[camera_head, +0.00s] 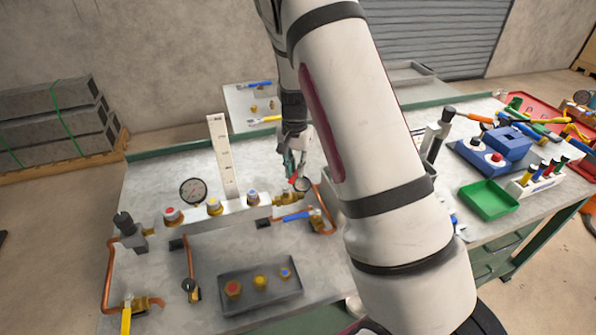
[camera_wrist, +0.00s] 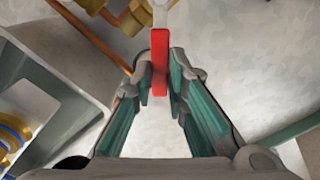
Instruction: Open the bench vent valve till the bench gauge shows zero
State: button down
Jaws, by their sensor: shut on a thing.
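My gripper (camera_head: 292,170) is at the back of the bench, pointing down. In the wrist view my gripper (camera_wrist: 160,85) has its green-padded fingers close on both sides of a red lever handle (camera_wrist: 159,58). The red handle (camera_head: 293,180) shows as a small red bit in the head view, beside brass fittings (camera_head: 290,198). Brass parts (camera_wrist: 135,14) also show at the top of the wrist view. A small round gauge (camera_head: 303,185) sits just right of the handle. A larger round gauge (camera_head: 193,190) stands at left; neither reading is legible. My arm hides part of the bench.
A manifold block (camera_head: 235,208) with several coloured caps lies left of my gripper. A blue-handled valve (camera_head: 292,217) and copper pipe (camera_head: 329,205) are close in front. A grey tray (camera_head: 262,298) holds caps. A green tray (camera_head: 488,200) is at right.

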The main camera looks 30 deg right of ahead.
jog(key=shift+w+a+n+b, duration=0.4)
jog(key=shift+a+n, duration=0.25)
jog(key=shift+n, duration=0.8)
jog(key=shift+w+a+n+b, duration=0.25)
jog(key=shift+w+a+n, duration=0.3)
jog(key=shift+n, duration=0.85)
jog(key=shift+w+a+n+b, duration=0.35)
jog(key=shift+a+n, duration=0.35)
jog(key=shift+n, duration=0.75)
jog(key=c, duration=1.6)
grip_release()
jog(key=shift+s, duration=0.1)
jog(key=shift+r, duration=0.15)
notch_tip(320, 180, up, 12)
jog(key=shift+f, duration=0.1)
